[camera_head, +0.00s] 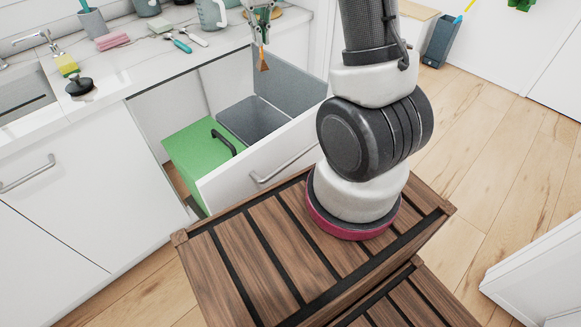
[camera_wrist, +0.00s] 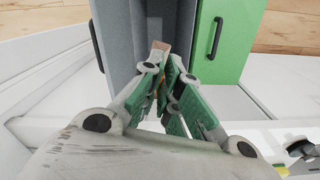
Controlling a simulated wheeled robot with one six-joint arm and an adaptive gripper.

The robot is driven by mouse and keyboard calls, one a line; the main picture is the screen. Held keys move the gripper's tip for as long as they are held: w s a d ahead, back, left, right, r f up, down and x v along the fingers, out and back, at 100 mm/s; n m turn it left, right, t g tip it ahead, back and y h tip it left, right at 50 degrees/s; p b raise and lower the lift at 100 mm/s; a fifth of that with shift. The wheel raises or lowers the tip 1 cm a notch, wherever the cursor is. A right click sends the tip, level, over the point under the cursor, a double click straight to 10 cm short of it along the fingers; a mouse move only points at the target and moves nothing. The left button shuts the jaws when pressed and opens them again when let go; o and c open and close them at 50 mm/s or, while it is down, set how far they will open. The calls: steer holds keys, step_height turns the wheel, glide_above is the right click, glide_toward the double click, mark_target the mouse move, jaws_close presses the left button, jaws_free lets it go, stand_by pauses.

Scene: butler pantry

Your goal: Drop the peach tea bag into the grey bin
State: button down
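The peach tea bag (camera_head: 263,62) is a small orange-tan piece hanging from my gripper (camera_head: 262,38). My gripper points down and is shut on the tea bag, above the open grey bin (camera_head: 245,124). In the wrist view, the tea bag (camera_wrist: 158,48) shows at the tips of my gripper's green-padded fingers (camera_wrist: 162,72), with the grey bin's interior beyond. The tea bag is apart from the bin in the head view. The bin's bottom is hidden.
The counter (camera_head: 135,72) behind holds a pink sponge (camera_head: 112,41), utensils and mugs. A slatted wooden surface (camera_head: 260,262) lies in front.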

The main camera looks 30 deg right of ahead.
steer(key=shift+f, duration=1.4)
steer(key=c, duration=1.6)
jaws_free()
steer(key=shift+o, duration=0.2)
steer(key=shift+r, duration=0.1)
step_height(320, 180, up, 12)
